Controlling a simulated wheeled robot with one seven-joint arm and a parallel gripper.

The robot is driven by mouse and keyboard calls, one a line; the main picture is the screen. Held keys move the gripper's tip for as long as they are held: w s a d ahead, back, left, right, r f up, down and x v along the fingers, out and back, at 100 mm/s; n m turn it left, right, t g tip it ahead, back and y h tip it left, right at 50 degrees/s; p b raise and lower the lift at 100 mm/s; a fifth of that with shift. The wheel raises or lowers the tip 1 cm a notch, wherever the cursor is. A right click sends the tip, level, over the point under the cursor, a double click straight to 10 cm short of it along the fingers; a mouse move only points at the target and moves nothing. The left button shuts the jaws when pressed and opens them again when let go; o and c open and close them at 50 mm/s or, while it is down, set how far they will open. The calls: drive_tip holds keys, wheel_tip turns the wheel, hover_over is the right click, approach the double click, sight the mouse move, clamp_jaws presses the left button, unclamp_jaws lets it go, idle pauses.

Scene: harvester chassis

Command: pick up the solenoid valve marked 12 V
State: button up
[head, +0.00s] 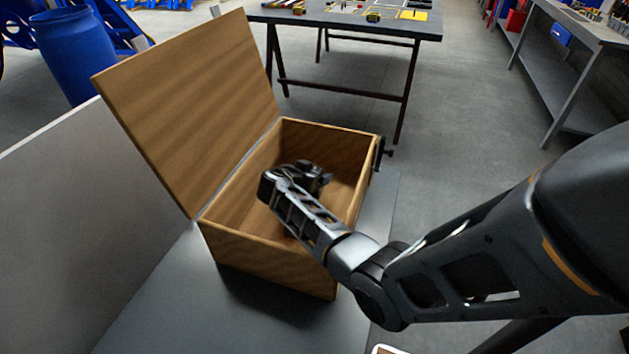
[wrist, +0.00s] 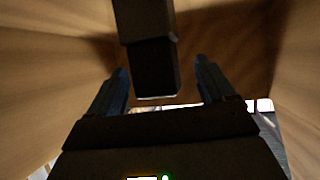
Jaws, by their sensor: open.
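The wooden box (head: 268,262) stands with its lid open on a grey surface. My gripper (wrist: 162,80) is inside it, its two dark fingers apart. A dark, block-shaped thing (wrist: 150,65) reaches down from the top edge of the wrist view and shows between the fingers, with a gap on either side. I cannot tell whether it is a solenoid valve, and no 12 V mark can be read. In the head view my own wrist covers the middle of the box, and no valve can be made out there.
The raised lid (head: 190,110) leans up at the box's left, beside a pale panel (head: 85,210). The box walls close in around my gripper. Beyond stand a table (head: 345,26) with small parts, a workbench (head: 590,30) and a blue barrel (head: 78,55).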

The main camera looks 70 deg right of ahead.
drive_tip(key=shift+d+f, duration=0.1)
clamp_jaws()
idle(0.8)
